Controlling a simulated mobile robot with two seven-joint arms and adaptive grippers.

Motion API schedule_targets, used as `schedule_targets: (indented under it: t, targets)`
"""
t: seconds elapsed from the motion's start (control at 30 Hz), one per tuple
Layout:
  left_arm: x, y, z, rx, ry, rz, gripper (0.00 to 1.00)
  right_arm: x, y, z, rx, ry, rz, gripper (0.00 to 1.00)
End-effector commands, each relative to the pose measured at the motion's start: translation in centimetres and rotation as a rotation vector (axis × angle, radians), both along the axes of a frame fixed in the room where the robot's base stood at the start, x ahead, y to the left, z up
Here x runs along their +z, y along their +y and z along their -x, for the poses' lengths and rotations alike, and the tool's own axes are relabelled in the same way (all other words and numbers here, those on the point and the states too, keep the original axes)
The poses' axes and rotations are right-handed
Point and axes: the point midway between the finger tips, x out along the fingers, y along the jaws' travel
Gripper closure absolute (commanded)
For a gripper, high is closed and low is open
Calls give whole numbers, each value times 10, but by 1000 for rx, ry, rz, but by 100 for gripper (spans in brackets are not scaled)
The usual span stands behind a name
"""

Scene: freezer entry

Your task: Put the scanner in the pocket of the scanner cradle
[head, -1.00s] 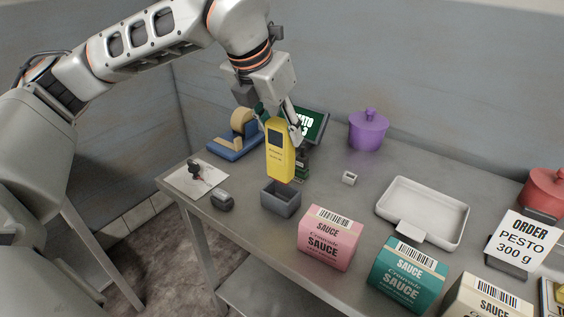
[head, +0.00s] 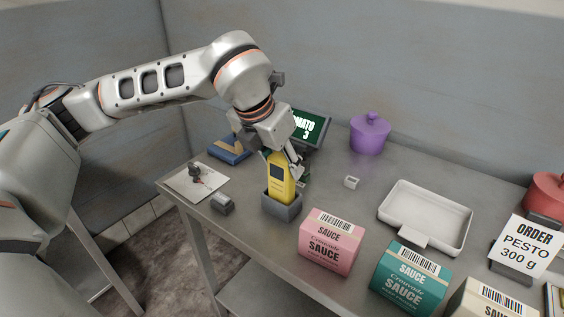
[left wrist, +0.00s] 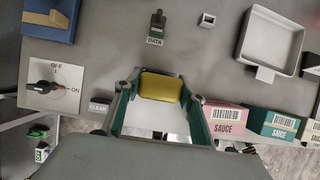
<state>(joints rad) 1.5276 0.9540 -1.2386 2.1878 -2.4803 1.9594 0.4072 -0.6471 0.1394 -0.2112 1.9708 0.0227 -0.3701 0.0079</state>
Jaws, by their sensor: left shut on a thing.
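The yellow scanner (head: 281,181) stands upright with its lower end inside the pocket of the grey scanner cradle (head: 282,211) in the head view. My left gripper (head: 282,162) is shut on the scanner's upper part from above. In the left wrist view the scanner's yellow top (left wrist: 160,87) lies between the green-padded fingers of my left gripper (left wrist: 160,110). Whether the scanner touches the pocket floor cannot be told. My right gripper is not in view.
Pink (head: 331,241) and teal (head: 409,277) sauce boxes stand right of the cradle. A small grey block (head: 223,204) lies to its left. A green-lit display (head: 308,127), a purple pot (head: 370,133) and a white tray (head: 427,243) stand farther back or right.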

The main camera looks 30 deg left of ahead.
Motion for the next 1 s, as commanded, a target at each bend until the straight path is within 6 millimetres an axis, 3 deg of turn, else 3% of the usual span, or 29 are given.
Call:
schedule_targets:
  t: [0.03,0.07,0.1,0.57,1.0]
  targets:
    - [-3,0,0,0,0,0,100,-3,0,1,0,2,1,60]
    - [-2,0,0,0,1,0,55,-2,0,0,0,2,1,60]
    - [-2,0,0,0,0,0,45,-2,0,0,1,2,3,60]
    - [6,0,1,0,-2,0,44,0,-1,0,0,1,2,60]
    - [81,5,35,0,-6,1,44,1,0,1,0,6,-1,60]
